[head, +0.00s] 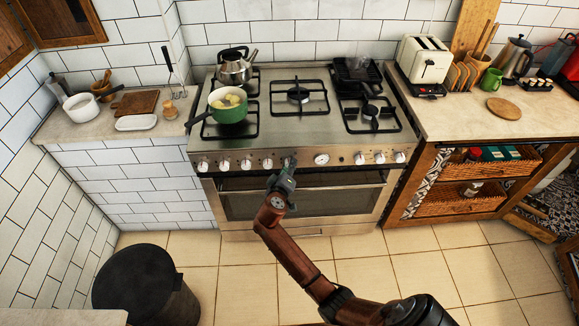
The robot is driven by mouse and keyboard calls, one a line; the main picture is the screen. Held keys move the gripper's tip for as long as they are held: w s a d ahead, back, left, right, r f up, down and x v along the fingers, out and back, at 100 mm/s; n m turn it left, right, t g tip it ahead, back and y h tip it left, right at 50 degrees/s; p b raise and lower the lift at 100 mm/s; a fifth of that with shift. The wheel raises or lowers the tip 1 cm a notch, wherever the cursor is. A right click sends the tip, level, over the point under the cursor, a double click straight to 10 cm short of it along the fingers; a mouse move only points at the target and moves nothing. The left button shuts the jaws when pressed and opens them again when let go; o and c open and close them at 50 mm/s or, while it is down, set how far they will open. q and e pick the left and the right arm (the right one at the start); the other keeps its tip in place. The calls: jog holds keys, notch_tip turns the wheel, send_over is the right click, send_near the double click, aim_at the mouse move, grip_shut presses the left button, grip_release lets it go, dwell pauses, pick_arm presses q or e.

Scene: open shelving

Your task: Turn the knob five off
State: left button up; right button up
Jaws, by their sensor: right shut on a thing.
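The steel stove (300,148) has a row of white knobs along its front panel. The knobs to the left, such as one knob (267,163), are in plain view. My right gripper (287,169) reaches up from below and is shut on the fifth knob from the left, knob five (288,161). The gripper hides most of that knob, so I cannot make out its angle. A round dial (321,159) sits just to the right, with more knobs (380,157) beyond it. My left gripper is not in view.
A green pot (229,113) and a kettle (236,68) stand on the left burners. The oven door handle (330,184) runs below the panel. A dark round bin (145,285) stands on the floor at left. The floor before the stove is otherwise open.

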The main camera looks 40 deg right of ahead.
jog(key=shift+r+m+t+y+p, duration=0.1)
jog(key=shift+m+t+y+p, duration=0.2)
jog(key=shift+m+y+p, duration=0.6)
jog(key=shift+m, duration=0.3)
jog(key=shift+b, duration=0.3)
jog(key=o, duration=1.2)
jog(key=shift+d, duration=0.1)
jog(key=shift+c, duration=0.2)
jog(key=v, duration=0.7)
jog(key=shift+s+a, duration=0.2)
jog(key=shift+a, duration=0.05)
